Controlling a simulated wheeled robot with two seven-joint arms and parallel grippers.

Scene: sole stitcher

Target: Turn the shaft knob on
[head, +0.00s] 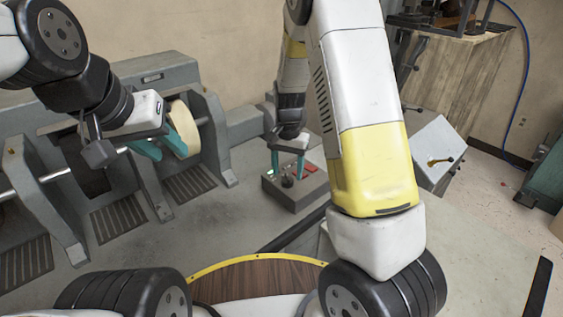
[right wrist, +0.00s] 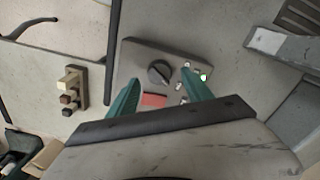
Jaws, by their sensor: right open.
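The shaft knob is a black round knob with a pointer ridge, on a grey control box (head: 291,199). In the right wrist view the knob (right wrist: 160,72) lies ahead, between the lines of my two fingertips. My right gripper (head: 288,166) is open over the box, with teal fingers pointing down. In the right wrist view its fingertips (right wrist: 160,84) are spread around the knob region; contact cannot be told. In the head view the fingers partly cover the box top. My left gripper (head: 162,148) is open beside a cream wheel (head: 184,128) on the grey machine, away from the box.
A red button (right wrist: 154,100), small metal switches and a lit green lamp (right wrist: 203,77) sit close to the knob. The grey machine (head: 230,122) with a metal shaft stands at left. A pale box with a brass lever (head: 438,161) is at right. Floor in front is mostly clear.

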